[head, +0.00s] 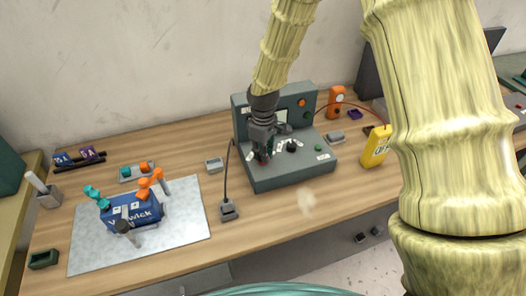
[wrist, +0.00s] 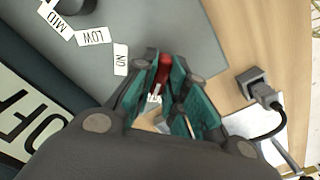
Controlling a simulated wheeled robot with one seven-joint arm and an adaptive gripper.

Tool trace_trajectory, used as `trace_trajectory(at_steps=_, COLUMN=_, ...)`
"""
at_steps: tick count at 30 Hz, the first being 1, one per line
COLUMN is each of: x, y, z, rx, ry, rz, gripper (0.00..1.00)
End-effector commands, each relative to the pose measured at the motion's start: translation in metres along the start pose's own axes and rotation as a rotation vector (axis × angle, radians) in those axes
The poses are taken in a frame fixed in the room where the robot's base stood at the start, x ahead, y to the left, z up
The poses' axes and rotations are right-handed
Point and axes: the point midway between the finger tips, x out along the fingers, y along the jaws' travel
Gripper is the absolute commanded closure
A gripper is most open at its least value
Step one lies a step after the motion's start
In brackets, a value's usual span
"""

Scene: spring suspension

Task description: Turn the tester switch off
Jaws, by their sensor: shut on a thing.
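The tester (head: 287,180) is a dark grey console with a sloped top and an upright back panel, standing on the bench. Its switch (wrist: 163,72) is a small red lever, seen between my fingers in the wrist view. My gripper (wrist: 167,78) is down at the console's left side, its teal-padded fingers shut on this lever. It also shows in the head view (head: 262,155), where it mostly covers the lever. An ON label (wrist: 121,61) lies beside the lever; another label under my fingers is partly hidden. A pale panel (wrist: 28,118) shows large letters reading OFF, partly cut off.
A cable runs to a small grey block (head: 228,210) left of the tester. A yellow meter (head: 376,147) stands to the right. A blue device stands on a grey mat (head: 190,228) at left.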

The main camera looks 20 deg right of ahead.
Motion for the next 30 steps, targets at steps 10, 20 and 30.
trace_trajectory(at_steps=10, x=-0.0011, y=0.0017, z=-0.0004, rx=-0.121, ry=0.002, rz=0.002, gripper=1.0)
trace_trajectory(at_steps=20, x=-0.001, y=0.0016, z=-0.0005, rx=-0.139, ry=0.002, rz=0.002, gripper=1.0)
trace_trajectory(at_steps=30, x=-0.0008, y=0.0012, z=-0.0005, rx=-0.139, ry=0.001, rz=0.002, gripper=0.64)
